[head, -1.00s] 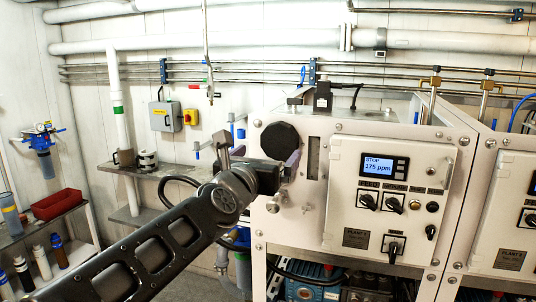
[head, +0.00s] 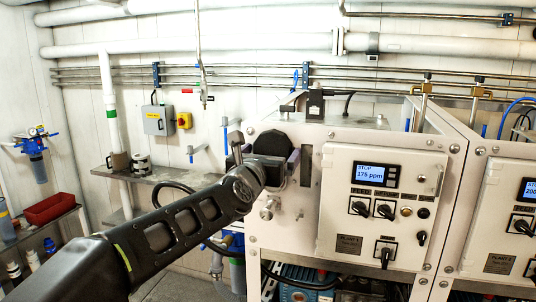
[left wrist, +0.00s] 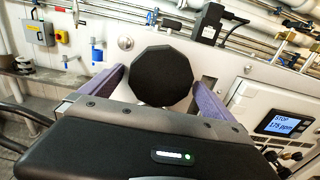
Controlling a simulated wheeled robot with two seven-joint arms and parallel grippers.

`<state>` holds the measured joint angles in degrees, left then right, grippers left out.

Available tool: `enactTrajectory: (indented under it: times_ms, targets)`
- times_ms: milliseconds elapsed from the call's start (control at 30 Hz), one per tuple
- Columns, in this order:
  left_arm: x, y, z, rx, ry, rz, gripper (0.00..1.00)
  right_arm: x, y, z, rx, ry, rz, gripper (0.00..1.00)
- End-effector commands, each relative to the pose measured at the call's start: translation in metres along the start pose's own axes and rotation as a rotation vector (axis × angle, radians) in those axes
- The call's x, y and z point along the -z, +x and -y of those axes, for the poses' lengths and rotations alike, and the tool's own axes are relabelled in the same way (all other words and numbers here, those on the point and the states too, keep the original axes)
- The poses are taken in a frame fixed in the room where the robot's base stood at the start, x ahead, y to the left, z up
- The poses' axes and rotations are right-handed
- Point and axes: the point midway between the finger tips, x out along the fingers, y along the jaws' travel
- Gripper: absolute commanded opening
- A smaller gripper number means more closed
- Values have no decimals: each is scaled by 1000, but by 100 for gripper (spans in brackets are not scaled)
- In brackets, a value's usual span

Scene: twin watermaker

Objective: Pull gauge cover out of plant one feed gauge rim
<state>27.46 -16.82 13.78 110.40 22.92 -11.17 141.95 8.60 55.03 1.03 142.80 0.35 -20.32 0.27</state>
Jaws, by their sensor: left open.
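The black gauge cover (head: 272,141) is a dark many-sided disc on the upper left of the white plant one panel (head: 283,228). The feed gauge rim behind it is hidden. My left gripper (head: 268,163) is in front of the cover, its arm hiding the cover's lower part in the head view. In the left wrist view the cover (left wrist: 161,75) lies between the two purple fingers of my left gripper (left wrist: 158,92), which stand apart on either side. Whether the fingers touch the cover is unclear. My right gripper is out of view.
A display reading 175 ppm (head: 378,176) and several black knobs sit right of the gauge. A black box (head: 315,103) stands on the cabinet top. A shelf (head: 165,174) and a grey switch box (head: 158,121) are at the left wall.

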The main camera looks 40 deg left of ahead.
Motion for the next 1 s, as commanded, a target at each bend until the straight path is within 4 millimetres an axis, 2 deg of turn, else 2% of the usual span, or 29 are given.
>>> enactTrajectory:
  times_ms: [133, 867, 900, 1000]
  targets:
    - [0, 0, 0, 0, 0, 0, 100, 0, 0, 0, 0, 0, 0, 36]
    - [0, 0, 0, 0, 0, -1, 40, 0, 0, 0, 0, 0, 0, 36]
    - [0, 0, 0, 0, 0, -1, 77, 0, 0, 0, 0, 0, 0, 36]
    - [0, 0, 0, 0, 0, -1, 69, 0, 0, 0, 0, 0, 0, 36]
